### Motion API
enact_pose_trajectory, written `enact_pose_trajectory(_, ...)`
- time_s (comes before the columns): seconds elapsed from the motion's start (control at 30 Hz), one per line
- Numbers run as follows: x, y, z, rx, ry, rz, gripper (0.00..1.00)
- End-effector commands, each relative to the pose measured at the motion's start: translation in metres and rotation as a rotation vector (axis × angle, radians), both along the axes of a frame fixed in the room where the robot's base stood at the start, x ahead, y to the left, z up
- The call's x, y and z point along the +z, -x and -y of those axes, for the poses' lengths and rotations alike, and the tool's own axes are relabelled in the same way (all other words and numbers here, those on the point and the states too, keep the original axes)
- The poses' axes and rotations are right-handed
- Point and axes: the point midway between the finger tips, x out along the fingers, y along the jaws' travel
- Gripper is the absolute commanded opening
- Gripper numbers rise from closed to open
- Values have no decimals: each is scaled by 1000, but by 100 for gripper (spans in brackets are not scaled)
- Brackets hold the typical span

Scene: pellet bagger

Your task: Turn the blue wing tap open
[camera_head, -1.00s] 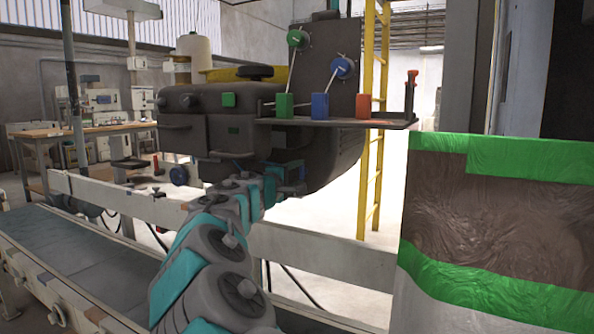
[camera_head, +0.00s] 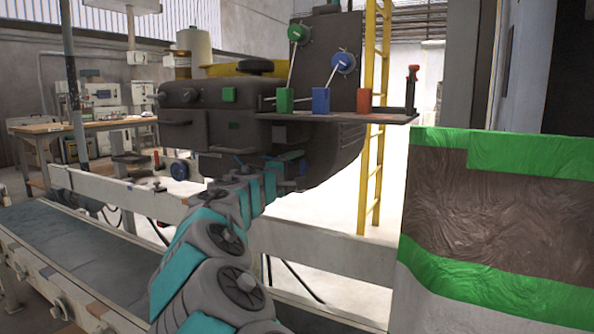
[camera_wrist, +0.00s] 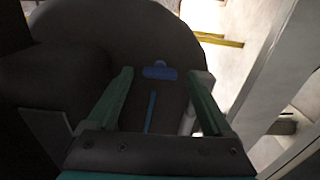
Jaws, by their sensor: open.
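The blue wing tap (camera_wrist: 160,71) shows in the wrist view as a small blue piece with a wide top, on the dark rounded underside of the machine. It lies between the fingertips of my gripper (camera_wrist: 161,76), which is open and empty. I cannot tell how far the tap is from the fingers in depth. A thin blue bar (camera_wrist: 151,111) lies just below the tap in that view. In the head view my gripper (camera_head: 290,168) is under the machine's shelf, and I cannot make out the tap clearly there.
The dark machine (camera_head: 210,132) has a shelf (camera_head: 340,117) with a green block (camera_head: 285,99), a blue block (camera_head: 320,100) and a red block (camera_head: 364,99). A yellow ladder (camera_head: 377,140) and a wrapped stack (camera_head: 480,220) stand right.

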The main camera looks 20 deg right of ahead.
Motion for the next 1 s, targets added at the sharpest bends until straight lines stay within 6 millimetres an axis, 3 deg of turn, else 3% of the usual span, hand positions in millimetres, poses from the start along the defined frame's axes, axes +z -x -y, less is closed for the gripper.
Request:
enact_pose_trajectory(0.17, 0, 3, -5, 1, 0, 0, 85)
enact_pose_trajectory(0.6, 0, 42, -56, 3, 1, 1, 85)
enact_pose_trajectory(1.0, 0, 48, -62, 0, 0, 0, 85)
